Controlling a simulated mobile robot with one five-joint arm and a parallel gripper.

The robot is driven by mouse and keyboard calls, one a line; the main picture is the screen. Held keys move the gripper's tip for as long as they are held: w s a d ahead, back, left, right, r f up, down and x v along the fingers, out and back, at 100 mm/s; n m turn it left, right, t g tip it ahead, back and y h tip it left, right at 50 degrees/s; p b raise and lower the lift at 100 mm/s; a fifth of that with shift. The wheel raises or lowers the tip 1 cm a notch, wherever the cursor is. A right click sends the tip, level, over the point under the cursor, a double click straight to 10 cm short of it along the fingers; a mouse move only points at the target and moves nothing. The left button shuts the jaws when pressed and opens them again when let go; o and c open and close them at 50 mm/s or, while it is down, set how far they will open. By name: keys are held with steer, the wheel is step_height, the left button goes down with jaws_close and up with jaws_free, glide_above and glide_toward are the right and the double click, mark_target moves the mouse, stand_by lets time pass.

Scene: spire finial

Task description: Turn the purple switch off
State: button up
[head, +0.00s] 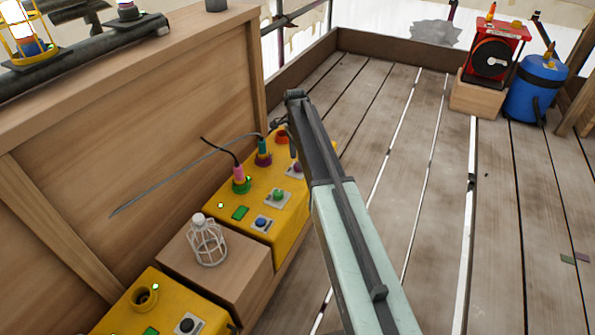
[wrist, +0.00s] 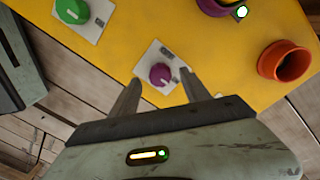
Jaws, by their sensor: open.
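The purple switch (wrist: 161,74) is a round knob on a pale square plate, set on the yellow box (wrist: 115,45). In the head view, the purple switch (head: 297,167) shows just left of my arm. My gripper (wrist: 161,78) is open, with one finger on each side of the knob in the wrist view. I see a gap between each finger and the knob. I cannot tell how deep the fingertips are or whether they touch the plate. The knob's turn position is too small to read surely.
A green knob (wrist: 72,10) sits beside the purple one. An orange socket (wrist: 287,62) and a purple socket (wrist: 215,6) stick up close by. Cables rise from the box behind. A caged lamp (head: 207,240) stands nearer.

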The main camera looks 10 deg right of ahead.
step_height(320, 180, down, 3)
steer(key=shift+r+b, duration=0.1)
steer(key=shift+b, duration=0.6)
steer(key=shift+r, duration=0.1)
jaws_close()
